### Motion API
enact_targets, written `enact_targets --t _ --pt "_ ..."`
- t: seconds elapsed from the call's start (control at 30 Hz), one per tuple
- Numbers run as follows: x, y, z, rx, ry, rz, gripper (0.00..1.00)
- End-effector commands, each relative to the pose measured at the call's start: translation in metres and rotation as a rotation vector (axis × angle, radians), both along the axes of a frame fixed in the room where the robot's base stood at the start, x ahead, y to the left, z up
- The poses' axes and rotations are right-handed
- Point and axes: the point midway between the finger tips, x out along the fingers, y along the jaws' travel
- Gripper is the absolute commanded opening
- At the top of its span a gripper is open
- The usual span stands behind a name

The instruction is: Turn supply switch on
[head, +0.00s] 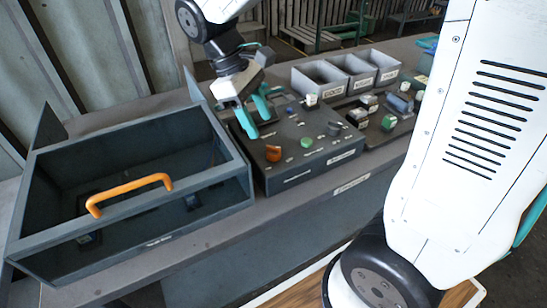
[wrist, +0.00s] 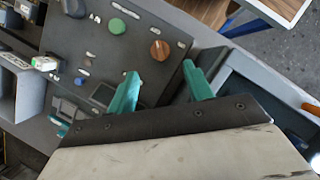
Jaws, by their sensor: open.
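The dark control box (head: 310,165) stands on the bench with several controls on its top. An orange-brown knob (head: 273,153) sits at its front left corner; it also shows in the wrist view (wrist: 159,50). A green button (head: 306,142) is to its right, and a black knob (head: 334,128) is further right. The labels are too small to read, so I cannot tell which control is the supply switch. My gripper (head: 256,118) is open and empty above the box's left side. In the wrist view its teal fingertips (wrist: 161,76) are spread apart, short of the orange-brown knob.
A dark open-topped bin (head: 200,178) with an orange handle (head: 130,192) stands directly left of the control box. Grey compartments (head: 350,72) stand behind it. A second panel (head: 385,122) with switches is to the right. My white arm link covers the right side.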

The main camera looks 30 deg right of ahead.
Motion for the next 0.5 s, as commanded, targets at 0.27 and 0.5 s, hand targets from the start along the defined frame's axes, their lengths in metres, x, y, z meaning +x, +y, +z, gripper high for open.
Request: enact_targets --t 0.27,0.5 --pt "-0.001 0.007 -0.002 0.009 0.016 0.086 0.51" --pt "-0.012 -0.001 -0.037 0.009 0.016 0.087 0.51"
